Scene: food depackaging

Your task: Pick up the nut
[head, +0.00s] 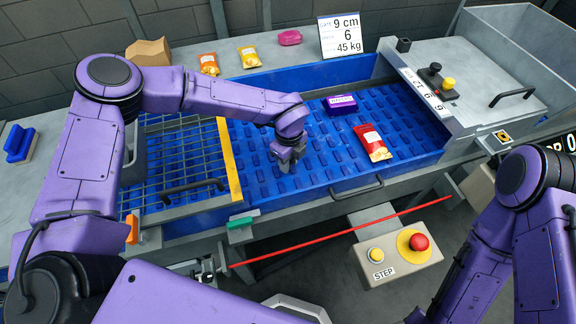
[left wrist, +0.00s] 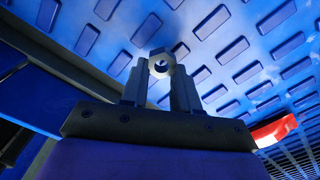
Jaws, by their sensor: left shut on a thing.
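The nut (left wrist: 161,65) is a small grey hexagonal ring with a hole through it, seen between the fingertips in the left wrist view. My left gripper (left wrist: 162,82) is shut on it, one finger on each side. In the head view my left gripper (head: 287,163) points down over the blue ribbed belt (head: 262,190); the nut cannot be made out there. The gap between nut and belt is hard to judge. My right arm shows at the lower right of the head view, but its gripper is out of view.
A red-orange packet (head: 372,142) and a purple box (head: 341,104) lie on the belt, right of my left gripper. A yellow-edged grid (head: 180,165) is on the left. The blue side wall and a handle (head: 357,188) border the front. More packets (head: 249,57) lie on the back ledge.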

